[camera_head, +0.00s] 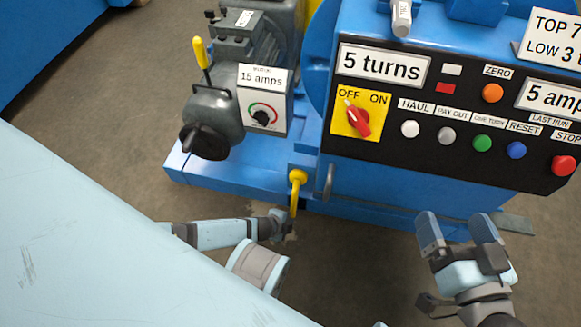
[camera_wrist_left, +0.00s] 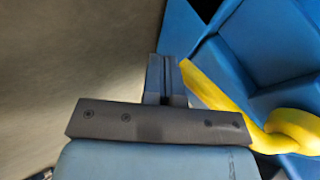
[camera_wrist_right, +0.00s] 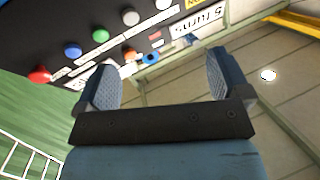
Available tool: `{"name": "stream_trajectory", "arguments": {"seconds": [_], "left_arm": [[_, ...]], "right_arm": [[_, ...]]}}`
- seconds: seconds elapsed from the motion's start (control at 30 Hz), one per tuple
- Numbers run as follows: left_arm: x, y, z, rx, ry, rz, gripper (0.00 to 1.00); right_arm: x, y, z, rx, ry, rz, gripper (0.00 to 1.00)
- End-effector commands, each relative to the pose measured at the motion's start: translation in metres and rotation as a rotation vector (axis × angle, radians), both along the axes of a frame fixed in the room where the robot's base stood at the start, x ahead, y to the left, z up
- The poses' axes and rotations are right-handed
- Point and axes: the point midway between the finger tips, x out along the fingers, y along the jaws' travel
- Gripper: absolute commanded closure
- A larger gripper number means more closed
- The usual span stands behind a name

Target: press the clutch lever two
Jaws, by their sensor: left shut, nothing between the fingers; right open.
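A yellow lever (camera_head: 296,190) hangs from the front of the blue machine, below the control panel. It also shows in the left wrist view (camera_wrist_left: 222,104), running beside my fingers. My left gripper (camera_head: 285,221) is shut and empty, low at the lever's bottom end. In the left wrist view, its closed fingers (camera_wrist_left: 166,80) lie just left of the lever; I cannot tell if they touch. A second yellow-handled lever (camera_head: 201,54) stands upright on the grey motor housing. No label names either lever. My right gripper (camera_head: 456,230) is open and empty, below the panel; its spread fingers (camera_wrist_right: 162,82) show in the right wrist view.
The black control panel (camera_head: 455,97) carries a red OFF/ON switch (camera_head: 358,120) and several coloured buttons. A grey motor (camera_head: 212,105) with an amps dial (camera_head: 263,117) stands at the left on the blue base (camera_head: 215,182). Floor below the machine is open.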

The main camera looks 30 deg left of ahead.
Motion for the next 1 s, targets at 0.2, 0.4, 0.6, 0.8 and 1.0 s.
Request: {"name": "stream_trajectory", "arguments": {"seconds": [0.2, 0.4, 0.6, 0.8, 1.0], "left_arm": [[0.014, 0.006, -0.017, 0.002, -0.001, 0.001, 1.00], [0.027, 0.010, -0.024, 0.001, -0.002, 0.001, 1.00], [0.033, 0.011, -0.027, 0.001, -0.001, 0.001, 1.00], [0.034, 0.012, -0.027, 0.000, -0.001, 0.000, 1.00], [0.034, 0.012, -0.027, 0.000, -0.001, 0.000, 1.00]], "right_arm": [[0.000, -0.002, -0.004, -0.017, -0.021, -0.004, 0.05], [0.000, -0.003, -0.003, -0.029, -0.042, -0.003, 0.05], [0.003, -0.004, -0.001, -0.039, -0.061, -0.001, 0.05], [0.005, -0.005, 0.001, -0.049, -0.075, 0.002, 0.05], [0.005, -0.005, -0.001, -0.049, -0.070, 0.001, 0.05]]}}
